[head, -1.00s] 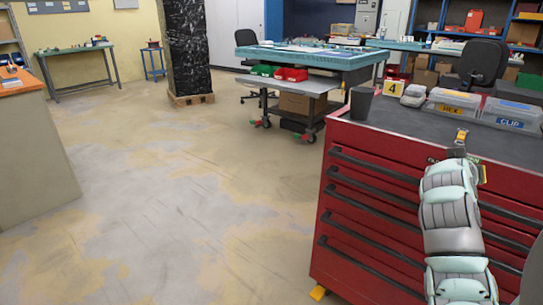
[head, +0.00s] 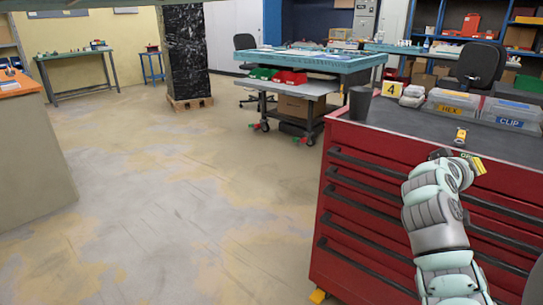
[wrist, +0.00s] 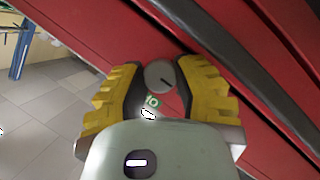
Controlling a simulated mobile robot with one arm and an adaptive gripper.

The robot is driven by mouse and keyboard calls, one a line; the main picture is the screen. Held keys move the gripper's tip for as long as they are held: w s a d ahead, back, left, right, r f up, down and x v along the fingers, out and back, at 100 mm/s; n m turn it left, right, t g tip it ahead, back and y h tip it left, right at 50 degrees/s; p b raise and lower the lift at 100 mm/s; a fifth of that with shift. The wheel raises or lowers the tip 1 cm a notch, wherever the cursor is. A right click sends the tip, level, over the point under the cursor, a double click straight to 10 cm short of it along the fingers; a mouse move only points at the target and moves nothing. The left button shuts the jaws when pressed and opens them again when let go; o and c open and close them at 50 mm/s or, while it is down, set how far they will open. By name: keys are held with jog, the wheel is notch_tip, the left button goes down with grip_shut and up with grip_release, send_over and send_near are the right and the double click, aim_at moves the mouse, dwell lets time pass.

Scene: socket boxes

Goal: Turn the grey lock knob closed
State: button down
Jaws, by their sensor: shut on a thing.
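The grey lock knob (wrist: 159,76) is a round disc with a dark slot on its face, on the red front of the tool cabinet (head: 370,205). In the wrist view my gripper (wrist: 160,75) has its yellow fingers shut on the knob, one on each side. The slot lies slanted in this view. In the head view my gripper (head: 441,154) is at the top of the cabinet's front, and the knob is hidden there.
Black drawer handles (head: 375,165) run across the cabinet front; one (wrist: 235,70) passes close beside my gripper. On the cabinet top are a dark cup (head: 361,103), a HEX box (head: 452,104), a CLIP box (head: 511,113) and a small yellow item (head: 460,136). Open floor lies left.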

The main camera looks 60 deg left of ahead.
jog(key=shift+f, duration=0.25)
jog(key=c, duration=1)
grip_release()
jog(key=shift+c, duration=0.2)
jog(key=o, duration=0.4)
jog(key=shift+w+r, duration=0.15)
